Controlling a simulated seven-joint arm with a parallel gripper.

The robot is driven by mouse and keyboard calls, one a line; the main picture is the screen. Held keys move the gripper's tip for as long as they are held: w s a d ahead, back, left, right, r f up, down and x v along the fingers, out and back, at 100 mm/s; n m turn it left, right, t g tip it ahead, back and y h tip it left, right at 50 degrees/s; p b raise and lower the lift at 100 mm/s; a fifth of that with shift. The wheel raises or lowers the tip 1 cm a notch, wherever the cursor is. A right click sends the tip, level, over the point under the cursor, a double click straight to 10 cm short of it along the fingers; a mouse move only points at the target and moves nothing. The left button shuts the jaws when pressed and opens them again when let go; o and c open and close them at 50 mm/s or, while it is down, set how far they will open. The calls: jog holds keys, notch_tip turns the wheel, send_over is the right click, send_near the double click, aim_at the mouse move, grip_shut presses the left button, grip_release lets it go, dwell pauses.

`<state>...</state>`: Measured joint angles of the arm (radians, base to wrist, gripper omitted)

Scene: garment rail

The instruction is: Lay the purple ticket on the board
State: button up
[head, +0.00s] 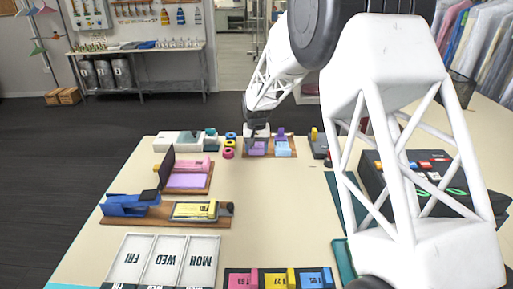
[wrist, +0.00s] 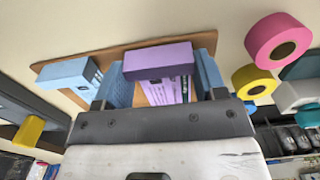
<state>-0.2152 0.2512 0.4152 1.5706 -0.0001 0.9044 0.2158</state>
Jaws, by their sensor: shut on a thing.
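My gripper (head: 258,135) is at the far end of the table, over a brown board (head: 247,155). In the wrist view the gripper (wrist: 160,88) has its two fingers on either side of the purple ticket (wrist: 158,60), a piece with a thick block end and a printed part. The gripper looks shut on it. The ticket also shows in the head view (head: 258,149). A light blue piece (wrist: 68,76) sits beside it on the same board, which also shows in the wrist view (wrist: 135,52). I cannot tell whether the ticket touches the board.
Pink and yellow rolls (wrist: 278,42) lie close beside the board. Another brown board (head: 188,190) bears pink and purple pieces. A blue device (head: 130,205) with a yellow ticket (head: 195,210), white day panels (head: 163,262) and a row of colored tickets (head: 278,280) are nearer. The table middle is clear.

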dwell(0.3)
jog(key=o, duration=1)
jog(key=shift+r, duration=0.15)
jog(key=shift+r, duration=2.35)
jog(key=shift+r, duration=0.2)
jog(key=shift+r, duration=2.3)
